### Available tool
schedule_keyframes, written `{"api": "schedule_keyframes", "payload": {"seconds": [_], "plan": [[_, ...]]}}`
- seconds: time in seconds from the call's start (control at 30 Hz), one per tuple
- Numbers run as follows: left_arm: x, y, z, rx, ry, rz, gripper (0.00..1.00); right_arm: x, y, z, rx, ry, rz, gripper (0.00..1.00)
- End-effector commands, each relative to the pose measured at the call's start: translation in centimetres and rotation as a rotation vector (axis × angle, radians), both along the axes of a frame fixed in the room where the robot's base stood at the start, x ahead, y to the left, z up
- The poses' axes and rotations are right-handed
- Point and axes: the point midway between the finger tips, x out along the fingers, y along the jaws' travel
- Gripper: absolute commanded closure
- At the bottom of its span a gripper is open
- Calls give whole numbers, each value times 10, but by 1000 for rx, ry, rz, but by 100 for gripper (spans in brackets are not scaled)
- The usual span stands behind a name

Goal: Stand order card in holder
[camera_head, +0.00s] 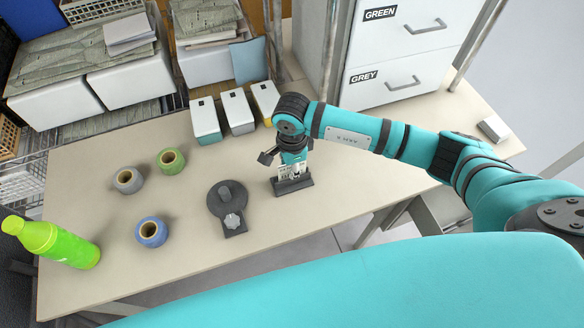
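The order card (293,174) is a small white card with dark print. It stands upright at the dark holder (293,187) on the table, with its lower edge in the holder's slot as far as I can see. My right gripper (287,160) points down just above and behind the card, its dark fingers spread apart. The gripper hides the card's upper part, and I cannot tell whether a finger touches it. My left gripper is out of view.
A dark round device (228,203) stands left of the holder. Green (171,161), grey (128,180) and blue (151,231) rolls and a green bottle (62,243) are further left. White bins (237,110) and drawers (398,83) line the back. The table's front right is clear.

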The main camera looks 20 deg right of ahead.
Motion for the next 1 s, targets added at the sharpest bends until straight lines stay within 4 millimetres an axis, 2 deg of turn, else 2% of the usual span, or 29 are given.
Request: {"api": "schedule_keyframes", "payload": {"seconds": [0.27, 0.3, 0.5, 0.8, 0.87, 1.0], "plan": [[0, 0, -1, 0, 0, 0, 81, 0, 0, 0, 0, 0, 0, 100], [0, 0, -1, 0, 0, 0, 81, 0, 0, 0, 0, 0, 0, 93], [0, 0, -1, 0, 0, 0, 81, 0, 0, 0, 0, 0, 1, 67], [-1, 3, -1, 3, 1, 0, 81, 0, 0, 2, 0, -1, 1, 67], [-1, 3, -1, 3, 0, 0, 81, 1, 0, 7, 1, -3, 0, 67], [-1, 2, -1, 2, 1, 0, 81, 2, 0, 30, 1, -6, 2, 67]]}}
